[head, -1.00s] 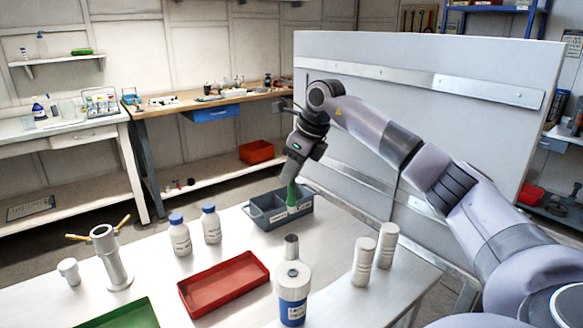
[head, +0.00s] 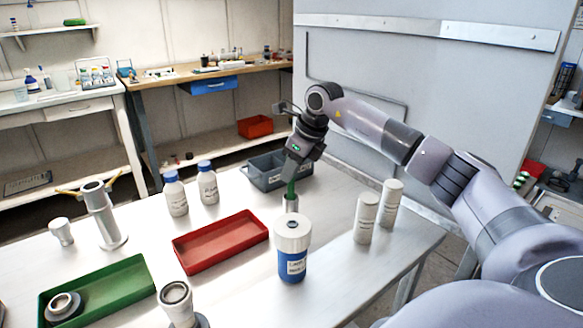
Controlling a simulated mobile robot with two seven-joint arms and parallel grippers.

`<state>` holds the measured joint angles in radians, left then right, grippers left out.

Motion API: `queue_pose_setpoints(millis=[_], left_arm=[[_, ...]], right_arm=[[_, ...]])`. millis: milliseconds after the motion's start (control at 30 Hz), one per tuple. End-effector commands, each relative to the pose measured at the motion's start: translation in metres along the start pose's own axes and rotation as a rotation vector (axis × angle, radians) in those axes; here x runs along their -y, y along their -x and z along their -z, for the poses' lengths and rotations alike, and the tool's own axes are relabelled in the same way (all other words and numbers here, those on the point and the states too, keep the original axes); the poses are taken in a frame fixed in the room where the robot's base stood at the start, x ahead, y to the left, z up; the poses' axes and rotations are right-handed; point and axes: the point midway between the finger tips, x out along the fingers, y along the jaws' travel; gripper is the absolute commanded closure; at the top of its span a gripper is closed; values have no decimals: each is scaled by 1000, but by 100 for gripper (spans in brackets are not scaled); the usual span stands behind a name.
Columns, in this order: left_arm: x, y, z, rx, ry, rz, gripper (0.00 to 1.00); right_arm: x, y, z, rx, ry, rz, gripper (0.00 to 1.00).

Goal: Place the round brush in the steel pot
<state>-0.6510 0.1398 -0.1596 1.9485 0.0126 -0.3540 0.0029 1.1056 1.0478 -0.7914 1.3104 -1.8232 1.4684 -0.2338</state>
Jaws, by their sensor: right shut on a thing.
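The round brush (head: 291,188) has a green handle. My right gripper (head: 291,179) is shut on the handle and holds it nearly upright, pointing down. The steel pot (head: 290,206) is a small grey cylinder on the table, directly below the brush in the head view. The brush's lower end meets the pot's rim in the picture. I see no bristles, and cannot tell whether they are inside the pot or just over it. The jar in front hides the pot's lower part. My left gripper is not in view.
A white jar with a blue band (head: 292,262) stands just in front of the pot. A grey bin (head: 265,181) is behind. A red tray (head: 222,258) and two blue-capped bottles (head: 208,187) are left; two white cylinders (head: 366,220) are right.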

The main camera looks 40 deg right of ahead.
Motion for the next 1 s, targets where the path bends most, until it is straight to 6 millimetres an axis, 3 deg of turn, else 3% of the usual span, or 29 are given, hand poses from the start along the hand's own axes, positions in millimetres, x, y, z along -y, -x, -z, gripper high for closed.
queue_pose_setpoints(millis=[167, 533, 567, 633, 1000], left_arm=[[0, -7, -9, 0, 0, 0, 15], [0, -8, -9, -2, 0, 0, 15], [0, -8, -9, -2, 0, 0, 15], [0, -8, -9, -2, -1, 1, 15], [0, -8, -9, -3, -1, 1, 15]], right_arm=[[0, -12, 5, 1, 0, 0, 100], [0, -12, 5, 0, 0, 0, 100], [0, -13, 6, 0, 0, 0, 70], [0, -13, 6, 0, 0, 0, 48], [0, -13, 5, 0, 0, 0, 47]])
